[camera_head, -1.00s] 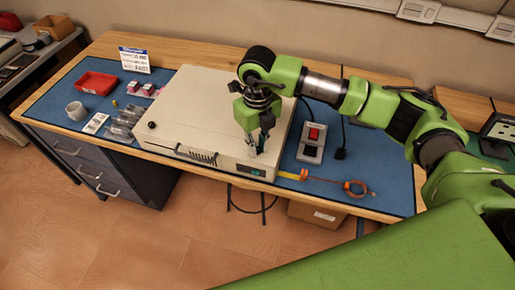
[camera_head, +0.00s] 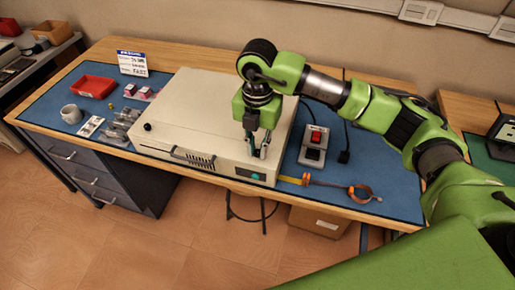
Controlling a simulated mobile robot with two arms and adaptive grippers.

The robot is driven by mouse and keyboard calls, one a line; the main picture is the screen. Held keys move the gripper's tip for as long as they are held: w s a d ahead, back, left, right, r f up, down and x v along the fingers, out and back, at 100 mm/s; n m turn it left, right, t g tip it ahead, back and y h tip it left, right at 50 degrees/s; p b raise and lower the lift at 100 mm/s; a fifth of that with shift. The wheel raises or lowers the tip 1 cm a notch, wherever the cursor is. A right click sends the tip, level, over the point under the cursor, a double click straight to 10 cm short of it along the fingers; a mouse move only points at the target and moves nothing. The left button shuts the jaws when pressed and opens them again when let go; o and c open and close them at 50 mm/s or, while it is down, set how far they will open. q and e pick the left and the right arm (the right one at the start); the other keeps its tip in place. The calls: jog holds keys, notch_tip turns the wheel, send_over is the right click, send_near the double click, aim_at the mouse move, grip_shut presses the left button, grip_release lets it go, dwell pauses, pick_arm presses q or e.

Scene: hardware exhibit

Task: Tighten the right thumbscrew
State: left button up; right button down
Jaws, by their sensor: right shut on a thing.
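A beige equipment case (camera_head: 205,105) lies flat on the blue mat of the bench. A black thumbscrew (camera_head: 147,127) stands at its front left corner. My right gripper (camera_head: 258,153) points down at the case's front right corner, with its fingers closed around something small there. The right thumbscrew is hidden between or behind these fingers, so I cannot see how far in it sits. My left gripper is out of view.
A red tray (camera_head: 93,87), a mug (camera_head: 71,113) and a sign card (camera_head: 132,63) stand at the left. Bare mat shows at right.

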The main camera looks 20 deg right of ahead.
jog(key=m, duration=0.3)
jog(key=shift+m, duration=0.3)
jog(key=shift+r+m+b, duration=0.1)
jog(key=shift+m+b, duration=0.25)
jog(key=shift+m, duration=1.35)
jog(key=c, duration=2)
grip_release()
